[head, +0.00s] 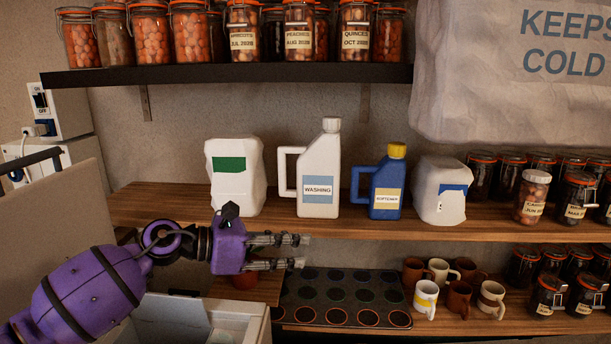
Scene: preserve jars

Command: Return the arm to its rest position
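My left arm, purple with dark bands, comes in from the lower left of the head view. Its gripper (303,251) points right, with its two fingers apart and nothing seen between them. It is in front of the middle wooden shelf (345,228), below the white jug with a green label (234,178) and the white washing bottle (320,172). My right gripper is not in view.
A black upper shelf (230,75) holds jars. A blue softener bottle (386,186) and another white jug (440,192) stand on the middle shelf. Several mugs (459,298) stand beside a dark tray with round recesses (286,318). An open white box (228,313) is below the arm.

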